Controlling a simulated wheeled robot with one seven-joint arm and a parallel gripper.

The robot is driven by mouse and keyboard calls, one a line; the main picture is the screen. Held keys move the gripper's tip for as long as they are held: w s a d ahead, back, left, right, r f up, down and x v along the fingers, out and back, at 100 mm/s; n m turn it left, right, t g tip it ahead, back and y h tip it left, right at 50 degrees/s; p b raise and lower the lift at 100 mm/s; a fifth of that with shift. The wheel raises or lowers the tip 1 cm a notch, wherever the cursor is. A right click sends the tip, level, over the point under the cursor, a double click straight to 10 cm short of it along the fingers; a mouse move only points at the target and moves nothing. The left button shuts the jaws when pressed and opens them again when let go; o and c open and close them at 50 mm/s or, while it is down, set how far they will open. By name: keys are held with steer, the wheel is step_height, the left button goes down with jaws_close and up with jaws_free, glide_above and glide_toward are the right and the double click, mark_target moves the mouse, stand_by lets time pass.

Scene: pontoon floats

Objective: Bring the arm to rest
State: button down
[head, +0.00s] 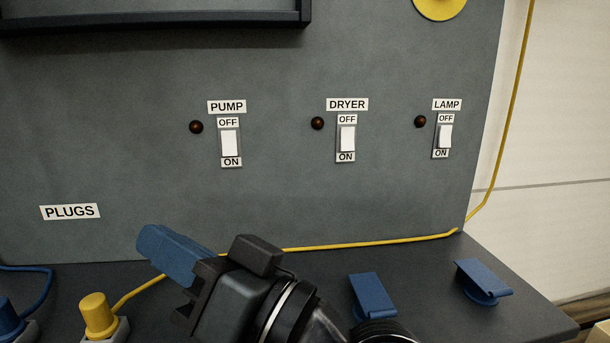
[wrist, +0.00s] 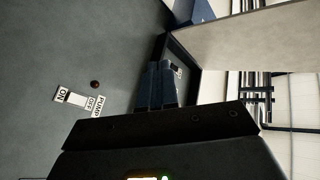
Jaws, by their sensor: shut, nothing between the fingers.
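My gripper (head: 150,246) is in the lower left middle of the head view, with its blue fingers pointing up and left in front of the grey panel (head: 330,205). The fingers are shut with nothing between them. The closed gripper (wrist: 158,72) also shows in the wrist view. Nothing touches the fingers as far as I can see. My wrist hides part of the ledge below.
The panel carries PUMP (head: 229,143), DRYER (head: 347,139) and LAMP (head: 445,136) switches, each beside a dark round light. A yellow plug (head: 98,315), a blue plug (head: 8,318), a yellow cable (head: 365,244) and two blue flap-like pieces (head: 371,294) (head: 484,279) are on the ledge.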

steer(key=s+d+f+m+t+h, duration=0.3)
steer(key=d+f+m+t+h, duration=0.25)
steer(key=d+f, duration=0.55)
steer(key=s+d+f+m+t+h, duration=0.35)
steer(key=d+f+h, duration=0.35)
steer(key=d+f, duration=0.45)
steer(key=s+d+h, duration=0.3)
steer(key=s+d, duration=0.4)
steer(key=s, duration=0.4)
steer(key=s+d+f+n+g+h, duration=0.1)
steer(key=s+d+h, duration=0.3)
steer(key=s, duration=0.7)
steer(key=d, duration=0.2)
steer(key=shift+s+d+f, duration=0.15)
steer(key=shift+s+d, duration=0.05)
steer(key=shift+d, duration=0.15)
